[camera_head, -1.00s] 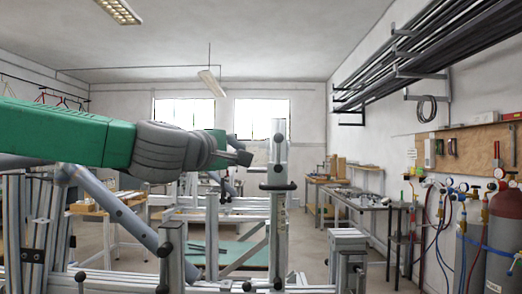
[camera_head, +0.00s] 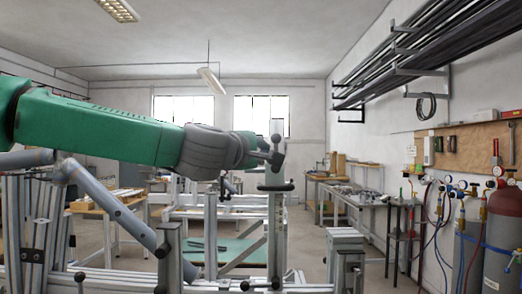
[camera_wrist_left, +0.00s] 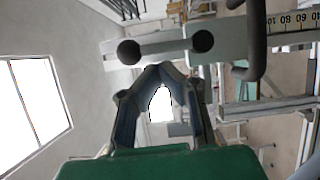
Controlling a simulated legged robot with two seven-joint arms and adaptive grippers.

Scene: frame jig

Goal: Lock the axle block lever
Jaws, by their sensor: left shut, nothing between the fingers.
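My left gripper (camera_head: 275,157) reaches in from the left in the head view, at the upper part of an upright metal post (camera_head: 277,220). A dark round knob (camera_head: 277,138) shows at the post's top, by the fingertips. In the left wrist view the fingers (camera_wrist_left: 160,72) are shut and empty, their tips close below a pale bar (camera_wrist_left: 165,46) with a dark knob at each end. I cannot tell whether they touch it. This bar appears to be the axle block lever; whether it is locked is unclear. My right gripper is out of view.
A dark curved handle (camera_wrist_left: 256,45) and a ruler scale (camera_wrist_left: 292,20) lie right of the bar in the wrist view. Aluminium frame rails (camera_head: 120,277) and a slanted grey tube (camera_head: 115,205) fill the lower left.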

